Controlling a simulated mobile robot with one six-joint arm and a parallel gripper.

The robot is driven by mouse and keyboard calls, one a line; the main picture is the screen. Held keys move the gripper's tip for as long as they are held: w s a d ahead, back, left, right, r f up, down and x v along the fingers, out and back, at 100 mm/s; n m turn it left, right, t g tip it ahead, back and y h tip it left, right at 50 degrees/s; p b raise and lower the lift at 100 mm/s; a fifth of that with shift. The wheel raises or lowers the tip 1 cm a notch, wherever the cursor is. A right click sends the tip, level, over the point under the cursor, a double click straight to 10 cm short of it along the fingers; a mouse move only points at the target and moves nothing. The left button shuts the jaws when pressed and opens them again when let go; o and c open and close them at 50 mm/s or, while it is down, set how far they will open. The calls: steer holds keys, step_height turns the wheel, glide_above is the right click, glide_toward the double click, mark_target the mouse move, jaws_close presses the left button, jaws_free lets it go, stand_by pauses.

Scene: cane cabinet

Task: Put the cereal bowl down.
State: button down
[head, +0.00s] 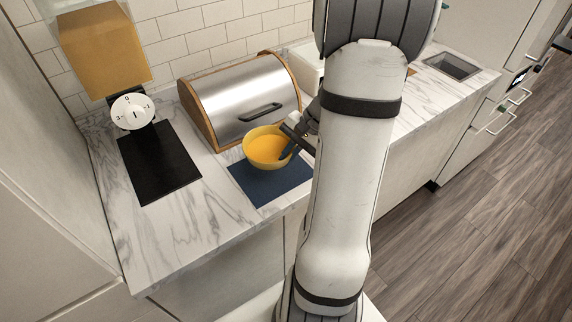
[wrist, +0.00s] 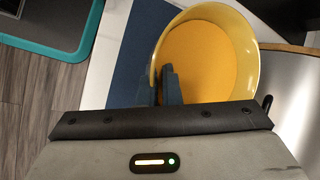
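The cereal bowl (head: 264,149) is yellow with a flat orange surface inside, and it is upright over the blue mat (head: 270,187) on the counter. I cannot tell whether its base touches the mat. My gripper (head: 291,143) reaches it from the right in the head view. In the wrist view the bowl (wrist: 210,60) lies ahead, and my gripper (wrist: 158,82) has one finger inside the rim and one outside, closed on the wall. The blue mat (wrist: 138,40) shows beside the bowl there. The bowl's underside is hidden.
A steel bread box (head: 245,100) with wooden ends stands just behind the bowl. A cereal dispenser (head: 105,50) stands at the back left, with a black mat (head: 158,162) before it. Marble counter (head: 185,225) is clear at front left. A sink (head: 453,67) is far right.

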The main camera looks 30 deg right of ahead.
steer(key=shift+s+f, duration=0.1)
steer(key=shift+f, duration=2.25)
steer(key=shift+f, duration=0.15)
steer(key=c, duration=1.6)
jaws_free()
steer(key=v, duration=1.2)
steer(key=shift+s+a+r+n+t+h, duration=0.2)
steer(key=shift+s+a+r+n+h, duration=0.9)
steer(key=shift+a+n, duration=1.75)
steer(key=shift+s+a+r+n+t+h, duration=0.2)
steer(key=shift+s+a+r+n+h, duration=0.9)
steer(key=shift+a, duration=3.25)
steer(key=shift+s+a+r+n+t+h, duration=0.2)
steer(key=shift+s+a+r+n+h, duration=0.85)
steer(key=shift+a+n, duration=1.85)
steer(key=shift+s+a+r+m+y, duration=0.1)
steer(key=shift+s+a+m+y, duration=0.25)
steer(key=shift+a+m, duration=0.4)
